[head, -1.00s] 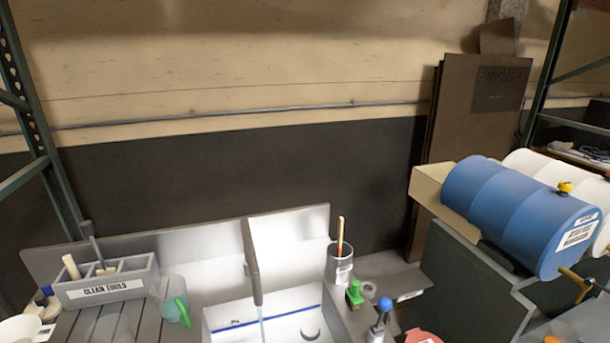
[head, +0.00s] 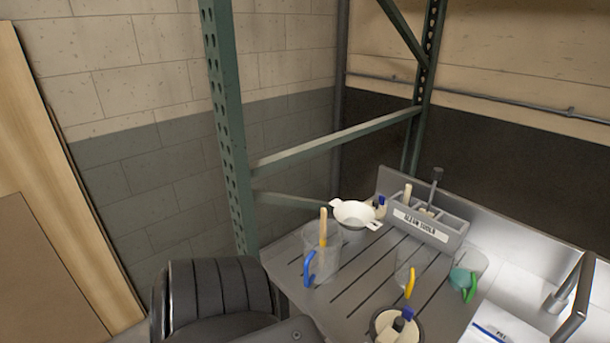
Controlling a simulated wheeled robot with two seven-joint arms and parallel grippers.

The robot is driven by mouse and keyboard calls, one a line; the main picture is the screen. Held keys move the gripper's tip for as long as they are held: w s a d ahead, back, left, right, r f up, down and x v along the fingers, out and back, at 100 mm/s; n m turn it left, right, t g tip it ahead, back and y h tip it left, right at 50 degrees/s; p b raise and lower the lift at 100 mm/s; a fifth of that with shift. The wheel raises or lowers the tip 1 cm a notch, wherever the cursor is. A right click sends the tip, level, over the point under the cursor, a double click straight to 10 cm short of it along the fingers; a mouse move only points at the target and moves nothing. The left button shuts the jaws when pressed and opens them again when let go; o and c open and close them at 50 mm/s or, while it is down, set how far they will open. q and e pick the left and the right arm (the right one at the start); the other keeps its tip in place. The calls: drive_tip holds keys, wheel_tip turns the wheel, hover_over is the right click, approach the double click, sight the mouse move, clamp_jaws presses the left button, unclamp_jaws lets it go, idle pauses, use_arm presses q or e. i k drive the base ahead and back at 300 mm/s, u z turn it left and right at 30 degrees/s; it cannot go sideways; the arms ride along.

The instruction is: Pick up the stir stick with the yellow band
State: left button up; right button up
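A wooden stir stick (head: 323,228) stands in a clear jug with a blue handle (head: 309,268) at the left of the slatted drainboard. Neither of my grippers is in view.
A white strainer (head: 355,211) sits behind the blue-handled jug. Jugs with a yellow handle (head: 410,283) and a green handle (head: 471,290) stand to the right, beside the sink. A green rack post (head: 226,130) rises at left.

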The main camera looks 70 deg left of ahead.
sight(322, 240)
drive_tip(key=k, duration=1.05)
drive_tip(key=u, duration=0.75)
drive_tip(key=i, duration=0.9)
drive_tip(key=u, duration=0.75)
